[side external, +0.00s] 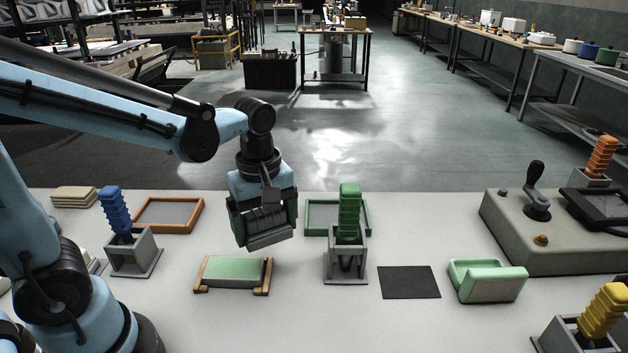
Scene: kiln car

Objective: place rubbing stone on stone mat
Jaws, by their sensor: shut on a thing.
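My gripper (264,218) is shut on a grey block, which I take to be the rubbing stone (269,241). It holds the stone in the air above the table, just behind a green slab in a wooden cradle. The fingers and gripper body hide much of the stone. The stone mat (409,282) is a flat, dark, bare rectangle on the table, to the right of and nearer than my gripper.
A grey holder (345,268) with a tall green-handled tool (349,210) stands between gripper and mat. The cradled green slab (235,269) lies below left. A pale green block-like piece (487,281) sits right of the mat. A control box (545,235) stands at right.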

